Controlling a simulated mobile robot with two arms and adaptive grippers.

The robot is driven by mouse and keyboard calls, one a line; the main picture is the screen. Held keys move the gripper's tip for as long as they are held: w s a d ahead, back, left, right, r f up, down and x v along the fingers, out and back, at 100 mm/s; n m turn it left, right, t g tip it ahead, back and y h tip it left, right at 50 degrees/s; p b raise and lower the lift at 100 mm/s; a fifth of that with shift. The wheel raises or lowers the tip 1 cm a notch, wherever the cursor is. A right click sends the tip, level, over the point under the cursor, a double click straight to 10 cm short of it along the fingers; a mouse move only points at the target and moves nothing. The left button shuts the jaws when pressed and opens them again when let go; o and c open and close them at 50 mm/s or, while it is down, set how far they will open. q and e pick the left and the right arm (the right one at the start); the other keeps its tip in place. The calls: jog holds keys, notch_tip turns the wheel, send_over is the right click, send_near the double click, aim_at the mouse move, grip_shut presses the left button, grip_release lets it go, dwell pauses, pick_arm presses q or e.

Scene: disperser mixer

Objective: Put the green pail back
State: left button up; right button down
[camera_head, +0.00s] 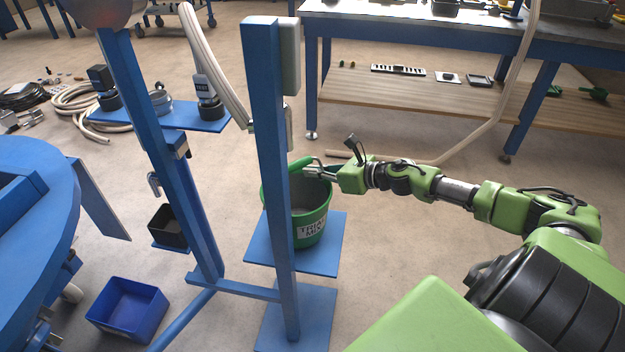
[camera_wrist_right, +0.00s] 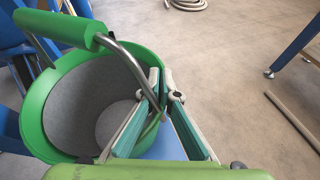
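The green pail (camera_head: 314,226) stands upright on a blue plate (camera_head: 328,262) of the blue stand, partly hidden by the stand's post. Its label faces the front. In the right wrist view the pail (camera_wrist_right: 40,115) is at the left, its grey inside showing. Its wire handle with a green grip (camera_wrist_right: 62,28) crosses above the opening; the grip (camera_head: 301,164) also shows in the head view. My right gripper (camera_head: 312,169) is at the pail's right rim, beside the handle. My left gripper is out of view.
The blue stand's post (camera_head: 270,150) rises directly in front of the pail. A blue bin (camera_head: 128,308) is on the floor at the left, near a round blue table (camera_head: 30,230). A workbench (camera_head: 420,35) stands behind. Floor right of the pail is clear.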

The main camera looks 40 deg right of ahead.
jog(key=shift+f, duration=0.8)
jog(key=c, duration=2.3)
grip_release()
jog(key=shift+f, duration=0.15)
